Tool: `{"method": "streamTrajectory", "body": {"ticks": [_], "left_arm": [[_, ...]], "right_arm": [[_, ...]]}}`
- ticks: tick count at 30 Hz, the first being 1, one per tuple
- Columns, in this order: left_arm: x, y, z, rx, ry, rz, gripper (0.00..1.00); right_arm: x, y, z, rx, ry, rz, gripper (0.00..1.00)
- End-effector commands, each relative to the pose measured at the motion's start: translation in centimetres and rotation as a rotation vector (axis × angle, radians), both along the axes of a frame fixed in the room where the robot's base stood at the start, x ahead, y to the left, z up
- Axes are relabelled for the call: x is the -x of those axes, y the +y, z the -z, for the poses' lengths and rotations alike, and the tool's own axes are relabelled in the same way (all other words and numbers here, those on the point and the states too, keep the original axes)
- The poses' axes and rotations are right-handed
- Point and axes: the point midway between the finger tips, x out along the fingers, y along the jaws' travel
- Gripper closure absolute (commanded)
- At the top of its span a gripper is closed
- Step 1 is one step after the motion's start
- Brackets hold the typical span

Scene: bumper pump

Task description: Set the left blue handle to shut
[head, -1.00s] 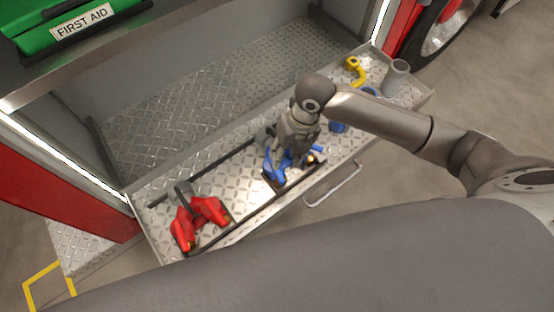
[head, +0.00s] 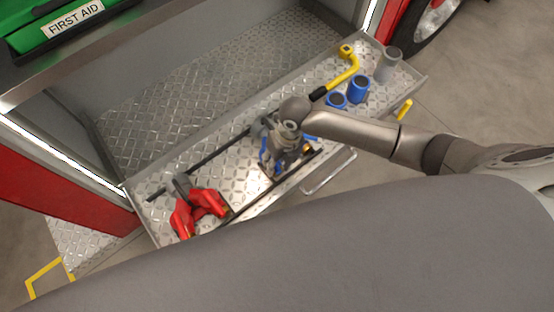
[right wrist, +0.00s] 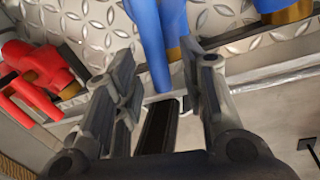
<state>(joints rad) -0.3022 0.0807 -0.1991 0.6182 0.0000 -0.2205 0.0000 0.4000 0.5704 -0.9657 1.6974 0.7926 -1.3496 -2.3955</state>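The blue handles are mostly covered by my right gripper (head: 278,160) in the head view; a blue part (head: 264,152) shows at its left and another blue bit (head: 310,138) at its right. In the right wrist view a long blue handle (right wrist: 150,42) reaches down between the two spread fingers of my right gripper (right wrist: 160,65). Clear space shows beside the handle, so the gripper looks open around it. A second blue bar (right wrist: 174,15) lies just right of it. My left gripper is not in view.
Red handles (head: 198,208) sit left on the tread-plate drawer (head: 158,222). The drawer's front bar handle (head: 330,175) sticks out.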

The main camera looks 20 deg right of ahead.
Motion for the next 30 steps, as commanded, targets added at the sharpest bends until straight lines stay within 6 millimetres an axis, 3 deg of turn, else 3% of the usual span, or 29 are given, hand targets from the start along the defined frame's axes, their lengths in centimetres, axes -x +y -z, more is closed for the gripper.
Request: {"method": "streamTrajectory", "body": {"ticks": [7, 16, 30], "left_arm": [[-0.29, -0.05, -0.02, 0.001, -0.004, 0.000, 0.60], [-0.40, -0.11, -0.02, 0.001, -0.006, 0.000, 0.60], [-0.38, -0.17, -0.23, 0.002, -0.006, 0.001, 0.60]], "right_arm": [[-0.01, 0.03, 0.05, -0.001, -0.001, 0.000, 0.63], [-0.03, 0.02, 0.01, -0.001, -0.001, 0.001, 1.00], [-0.17, 0.51, -0.11, -0.001, -0.002, 0.023, 1.00]]}}
